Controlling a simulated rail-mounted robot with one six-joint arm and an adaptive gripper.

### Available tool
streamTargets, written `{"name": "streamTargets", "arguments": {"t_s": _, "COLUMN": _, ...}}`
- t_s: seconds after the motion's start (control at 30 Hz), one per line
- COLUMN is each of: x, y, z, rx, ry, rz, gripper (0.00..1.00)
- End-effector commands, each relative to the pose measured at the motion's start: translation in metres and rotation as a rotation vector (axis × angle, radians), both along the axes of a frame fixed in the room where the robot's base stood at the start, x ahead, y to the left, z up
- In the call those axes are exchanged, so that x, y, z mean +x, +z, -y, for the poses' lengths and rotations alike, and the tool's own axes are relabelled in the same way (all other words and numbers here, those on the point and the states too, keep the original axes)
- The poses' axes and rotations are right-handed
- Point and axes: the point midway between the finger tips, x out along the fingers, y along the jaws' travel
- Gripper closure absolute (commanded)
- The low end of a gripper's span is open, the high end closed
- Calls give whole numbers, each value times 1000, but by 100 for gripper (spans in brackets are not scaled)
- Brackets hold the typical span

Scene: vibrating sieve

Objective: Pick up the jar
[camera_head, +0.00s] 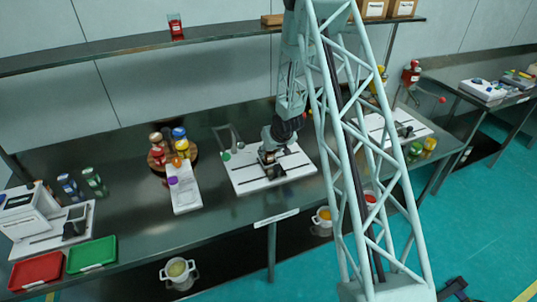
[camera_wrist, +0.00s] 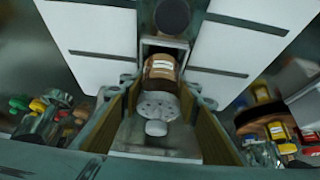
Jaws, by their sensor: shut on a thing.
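The jar (camera_wrist: 159,72) shows in the wrist view as a small container with brown contents or label and a pale, dotted end with a white knob. It lies between the two fingers of my gripper (camera_wrist: 160,98), which are shut on it. In the head view my gripper (camera_head: 272,156) is low over a white plate (camera_head: 246,182) with dark slots, on the metal bench. The jar cannot be made out clearly there. I cannot tell whether it touches the plate.
A white tray (camera_head: 186,200) with a purple-capped jar (camera_head: 173,181) stands left of the plate. Behind it is a round wooden stand (camera_head: 167,162) with several jars. Red (camera_head: 36,271) and green (camera_head: 92,255) trays lie at the far left. A shelf (camera_head: 120,44) runs above.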

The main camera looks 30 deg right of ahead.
Motion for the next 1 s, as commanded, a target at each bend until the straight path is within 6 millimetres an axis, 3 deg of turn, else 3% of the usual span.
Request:
{"name": "streamTargets", "arguments": {"t_s": 0.7, "x": 1, "y": 81, "z": 0, "rx": 0, "ry": 0, "rz": 2, "gripper": 81}}
{"name": "streamTargets", "arguments": {"t_s": 1.0, "x": 0, "y": 91, "z": 0, "rx": 0, "ry": 0, "rz": 1, "gripper": 81}}
